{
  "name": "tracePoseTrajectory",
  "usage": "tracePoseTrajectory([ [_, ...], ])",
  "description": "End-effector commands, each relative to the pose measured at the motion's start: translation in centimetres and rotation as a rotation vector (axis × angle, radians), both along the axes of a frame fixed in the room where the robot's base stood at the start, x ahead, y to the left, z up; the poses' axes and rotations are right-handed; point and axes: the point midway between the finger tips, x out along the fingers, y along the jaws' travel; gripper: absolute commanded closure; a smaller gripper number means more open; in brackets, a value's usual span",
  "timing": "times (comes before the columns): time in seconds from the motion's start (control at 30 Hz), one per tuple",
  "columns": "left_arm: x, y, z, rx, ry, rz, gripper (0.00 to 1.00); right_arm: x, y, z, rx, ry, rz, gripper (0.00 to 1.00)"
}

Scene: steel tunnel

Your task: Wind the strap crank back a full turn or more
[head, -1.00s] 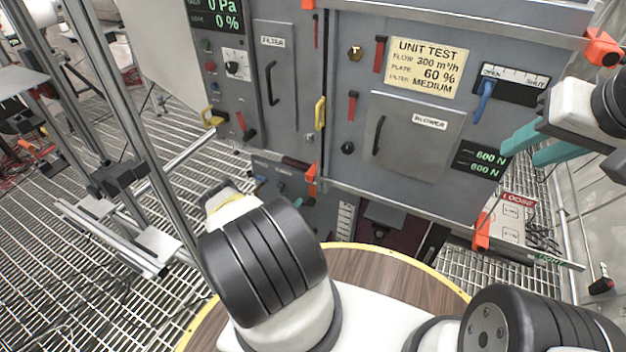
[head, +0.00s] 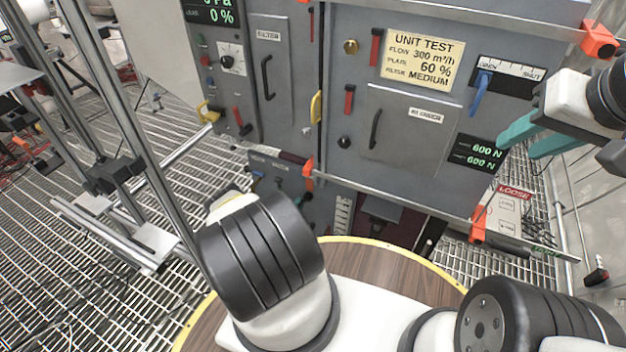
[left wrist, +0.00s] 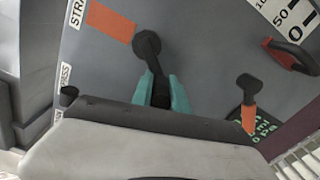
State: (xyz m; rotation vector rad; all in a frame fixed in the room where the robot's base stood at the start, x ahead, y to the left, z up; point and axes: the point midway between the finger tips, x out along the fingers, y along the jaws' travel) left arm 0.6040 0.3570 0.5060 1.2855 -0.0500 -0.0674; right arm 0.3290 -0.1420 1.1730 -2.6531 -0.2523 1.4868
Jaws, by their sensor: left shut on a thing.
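The strap crank (left wrist: 147,44) shows in the left wrist view as a dark round hub with an arm running down from it, on a grey panel beside an orange patch and a partly cut-off label starting "STRA". My left gripper (left wrist: 162,90) is shut on the crank's handle end, which lies between its teal fingers and is partly hidden by them. In the head view, my own arm hides the left gripper and crank. My right gripper (head: 533,138) is at the right edge of the head view, its teal fingers apart and empty, in front of the cabinet near the force display (head: 481,153).
The grey cabinet carries a blue lever (head: 480,92), a blower door (head: 408,135) and a filter door (head: 270,75). A red-and-white LOOSE sign (head: 510,208) hangs low right. In the left wrist view, another dark lever (left wrist: 248,88) stands right of the crank.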

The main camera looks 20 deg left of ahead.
Motion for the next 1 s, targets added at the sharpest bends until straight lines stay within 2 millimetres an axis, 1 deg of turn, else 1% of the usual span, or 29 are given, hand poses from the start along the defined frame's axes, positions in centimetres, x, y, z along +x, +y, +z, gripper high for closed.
tracePoseTrajectory([
  [0.3, -0.1, -0.1, -0.1, -0.001, 0.002, -0.001, 1.0, 0.0, 0.0, 0.0, 0.0, 0.0, 0.0, 0.64],
  [0.33, -0.1, -0.1, -0.1, -0.001, 0.002, -0.001, 0.74, 0.0, 0.0, 0.0, 0.0, 0.0, 0.0, 0.64],
  [0.4, -0.1, -0.1, -0.1, -0.001, 0.002, -0.001, 0.6, 0.0, 0.0, 0.0, 0.0, 0.0, 0.0, 0.64],
  [0.43, -0.1, -0.1, -0.1, -0.001, 0.002, -0.001, 0.59, 0.0, 0.0, 0.0, 0.0, 0.0, 0.0, 0.64],
  [0.67, -0.1, 0.0, 0.0, 0.0, 0.001, 0.0, 0.59, 0.0, 0.0, 0.0, 0.0, 0.0, 0.0, 0.64],
  [0.77, -0.3, 0.0, 0.0, 0.0, 0.001, 0.0, 0.59, 0.0, 0.0, 0.0, 0.0, 0.0, 0.0, 0.64],
  [0.87, -1.4, 0.1, -0.1, 0.0, 0.003, -0.001, 0.59, 0.0, 0.0, 0.0, 0.0, 0.0, 0.0, 0.64],
  [1.0, -3.8, 0.3, -0.1, -0.002, 0.003, 0.0, 0.59, 0.0, 0.0, 0.0, 0.0, 0.0, 0.0, 0.64],
])
